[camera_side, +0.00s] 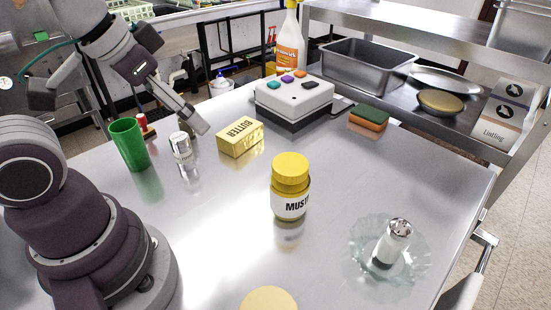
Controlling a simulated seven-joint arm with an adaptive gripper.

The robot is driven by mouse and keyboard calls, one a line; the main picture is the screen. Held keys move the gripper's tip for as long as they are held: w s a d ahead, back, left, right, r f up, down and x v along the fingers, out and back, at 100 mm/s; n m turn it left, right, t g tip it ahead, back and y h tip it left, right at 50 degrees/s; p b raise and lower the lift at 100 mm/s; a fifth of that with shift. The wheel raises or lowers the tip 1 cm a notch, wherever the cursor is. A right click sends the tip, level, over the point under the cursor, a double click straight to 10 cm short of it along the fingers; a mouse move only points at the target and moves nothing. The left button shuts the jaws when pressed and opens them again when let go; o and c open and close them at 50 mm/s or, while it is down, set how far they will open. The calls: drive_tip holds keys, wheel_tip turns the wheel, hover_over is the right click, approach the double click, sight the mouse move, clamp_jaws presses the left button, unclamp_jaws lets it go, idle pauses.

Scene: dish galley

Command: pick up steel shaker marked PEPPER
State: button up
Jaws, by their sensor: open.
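A small steel shaker (180,145) stands upright on the steel table at the left, between the green cup and the butter block. Any lettering on it is too small to read. My gripper (197,124) is open and empty, pointing down and to the right, just above and to the right of this shaker. I cannot tell whether they touch. No PEPPER marking is legible on either one.
A green cup (130,145) stands left of the steel shaker, and a yellow butter block (240,138) right of it. A mustard jar (290,187), a white button box (293,98), a sponge (369,118) and the glass dish (362,262) are farther off. The front left-centre table is mostly clear.

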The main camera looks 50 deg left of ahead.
drive_tip(key=n+g, duration=0.5)
drive_tip(key=n, duration=0.9)
hover_over(184, 156)
drive_tip(key=w, duration=0.1)
wheel_tip(184, 156, down, 8)
drive_tip(key=shift+s+a+f+n+g, duration=0.15)
drive_tip(key=shift+a+f+n, duration=0.2)
drive_tip(key=shift+f+n, duration=0.25)
drive_tip(key=shift+a+f+n+g, duration=0.15)
drive_tip(key=shift+a+f+n, duration=0.2)
drive_tip(key=shift+f+n, duration=0.25)
drive_tip(key=f, duration=1)
drive_tip(key=shift+a+f, duration=0.1)
drive_tip(key=shift+a, duration=0.25)
drive_tip(key=c, duration=1.1)
